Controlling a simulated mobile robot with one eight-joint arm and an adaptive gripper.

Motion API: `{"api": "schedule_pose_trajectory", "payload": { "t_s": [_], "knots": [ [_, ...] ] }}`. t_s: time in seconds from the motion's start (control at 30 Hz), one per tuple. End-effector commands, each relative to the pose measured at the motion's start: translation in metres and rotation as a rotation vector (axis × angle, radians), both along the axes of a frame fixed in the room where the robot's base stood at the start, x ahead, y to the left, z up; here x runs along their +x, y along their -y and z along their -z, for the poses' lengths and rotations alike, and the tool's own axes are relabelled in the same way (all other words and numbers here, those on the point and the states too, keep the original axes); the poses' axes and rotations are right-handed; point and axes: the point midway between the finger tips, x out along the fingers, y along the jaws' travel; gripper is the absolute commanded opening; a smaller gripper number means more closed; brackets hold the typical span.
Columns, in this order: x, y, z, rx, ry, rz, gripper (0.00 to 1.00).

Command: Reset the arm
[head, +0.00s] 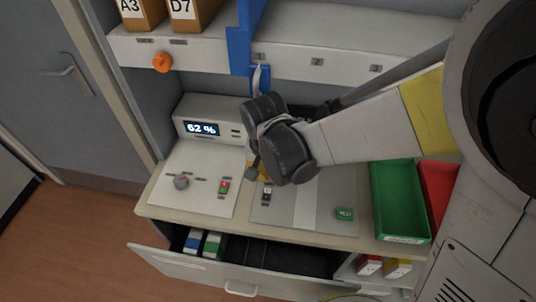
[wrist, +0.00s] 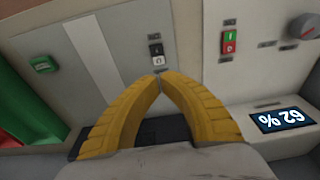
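My gripper (wrist: 160,78) shows in the wrist view as two yellow ribbed fingers with their tips together and nothing visible between them. The tips appear close to a small black-and-white rocker switch (wrist: 157,54) on the grey panel; I cannot tell whether they touch it. In the head view my dark wrist hides most of the gripper, and a bit of yellow finger shows above the counter. The same switch (head: 267,195) shows just below my wrist there.
A unit with a "62 %" display (head: 202,129) stands at the left, with a knob (head: 181,182) and red-green switch (head: 223,187) before it. A green bin (head: 399,201) and red bin (head: 437,188) stand right. An open drawer (head: 190,270) with cartridges juts out below. A shelf (head: 290,62) runs above.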

Motion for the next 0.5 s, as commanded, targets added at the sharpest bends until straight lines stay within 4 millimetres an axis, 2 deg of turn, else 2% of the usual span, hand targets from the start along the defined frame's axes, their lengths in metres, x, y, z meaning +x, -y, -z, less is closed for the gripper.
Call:
{"api": "schedule_pose_trajectory", "payload": {
  "t_s": [0.37,0.5],
  "knots": [
    [0.000,0.001,0.000,0.001,0.001,0.000,0.00],
    [0.001,0.016,-0.013,0.014,0.024,-0.008,0.00]
  ]
}}
